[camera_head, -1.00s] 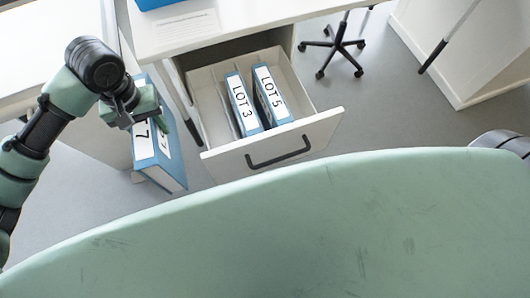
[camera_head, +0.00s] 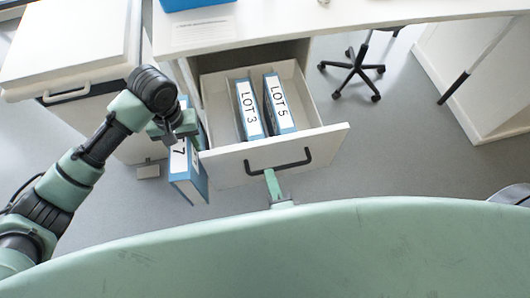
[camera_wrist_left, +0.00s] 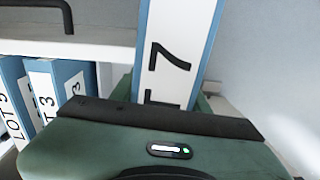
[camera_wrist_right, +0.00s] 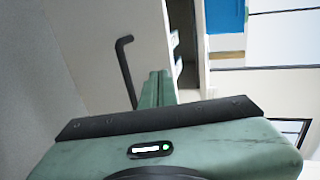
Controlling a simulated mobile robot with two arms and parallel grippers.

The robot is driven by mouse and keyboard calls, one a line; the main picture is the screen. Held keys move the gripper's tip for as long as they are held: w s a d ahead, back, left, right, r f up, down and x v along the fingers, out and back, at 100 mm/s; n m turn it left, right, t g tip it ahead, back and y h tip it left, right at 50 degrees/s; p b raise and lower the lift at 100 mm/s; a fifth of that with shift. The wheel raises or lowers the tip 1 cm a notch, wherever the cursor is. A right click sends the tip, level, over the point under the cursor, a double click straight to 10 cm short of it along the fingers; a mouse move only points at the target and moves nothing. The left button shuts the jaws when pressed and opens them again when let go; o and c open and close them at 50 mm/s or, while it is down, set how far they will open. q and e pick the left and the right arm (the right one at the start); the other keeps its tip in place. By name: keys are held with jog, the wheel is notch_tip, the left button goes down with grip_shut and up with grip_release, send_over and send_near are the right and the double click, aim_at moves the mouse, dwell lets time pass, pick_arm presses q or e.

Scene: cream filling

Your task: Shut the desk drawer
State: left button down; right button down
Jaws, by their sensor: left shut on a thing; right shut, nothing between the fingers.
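The desk drawer (camera_head: 232,161) stands pulled out below the desk top, with a black bar handle (camera_head: 307,156) on its white front. Two blue binders, LOT 3 (camera_head: 250,110) and LOT 5 (camera_head: 280,103), stand inside it.
The white desk top (camera_head: 350,15) spans above the drawer, with a blue box (camera_head: 195,4) on it. A wheeled chair base (camera_head: 352,68) stands on the floor to the right. A white cabinet (camera_head: 75,50) stands at the left.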

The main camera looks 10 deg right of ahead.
aim_at(262, 147)
jog(key=x, duration=0.2)
jog(key=p+x, duration=0.1)
jog(key=x, duration=0.2)
jog(key=r+x, duration=0.1)
jog(key=x, duration=0.1)
jog(key=shift+w, duration=0.35)
jog(key=shift+w+d+p, duration=0.1)
jog(key=shift+p, duration=0.2)
